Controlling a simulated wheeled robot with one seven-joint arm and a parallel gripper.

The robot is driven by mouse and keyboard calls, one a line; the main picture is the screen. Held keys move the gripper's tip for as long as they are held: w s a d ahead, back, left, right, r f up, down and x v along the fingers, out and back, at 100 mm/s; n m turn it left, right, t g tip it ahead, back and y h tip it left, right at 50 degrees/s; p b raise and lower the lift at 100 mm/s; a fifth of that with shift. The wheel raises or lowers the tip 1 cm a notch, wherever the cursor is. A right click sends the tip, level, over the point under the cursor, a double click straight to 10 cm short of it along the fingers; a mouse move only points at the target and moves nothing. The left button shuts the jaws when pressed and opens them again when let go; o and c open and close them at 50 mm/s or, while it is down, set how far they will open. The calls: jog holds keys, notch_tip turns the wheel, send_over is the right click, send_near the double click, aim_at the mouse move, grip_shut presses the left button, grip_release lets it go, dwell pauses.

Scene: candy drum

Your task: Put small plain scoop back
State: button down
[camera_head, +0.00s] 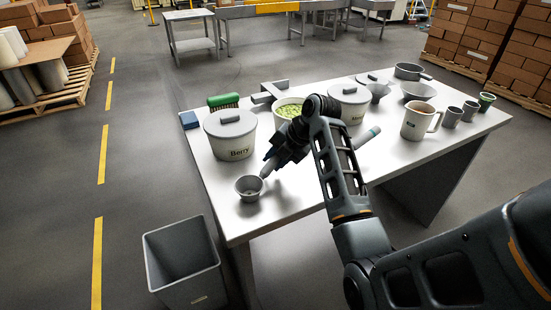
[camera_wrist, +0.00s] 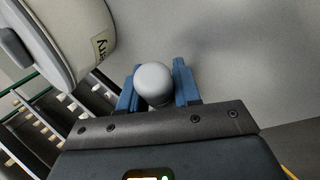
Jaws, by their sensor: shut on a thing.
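The small plain scoop has a grey round cup (camera_head: 249,188) and a pale handle (camera_head: 267,169). My gripper (camera_head: 272,160) is shut on the handle, with the cup low over the table's near left part; I cannot tell whether it touches the tabletop. In the wrist view the handle's rounded pale end (camera_wrist: 154,82) sits between the blue fingers of my gripper (camera_wrist: 157,88), and the cup is hidden. An open drum of green candy (camera_head: 288,108) stands behind my gripper, partly covered by my arm.
A lidded Berry drum (camera_head: 231,136) stands close left of my gripper; another (camera_head: 349,104) is behind my arm. A pitcher (camera_head: 420,121) and cups stand right. A grey bin (camera_head: 181,260) is on the floor.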

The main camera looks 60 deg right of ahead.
jog(key=shift+f, duration=0.1)
jog(key=c, duration=0.8)
grip_release()
jog(key=v, duration=1.2)
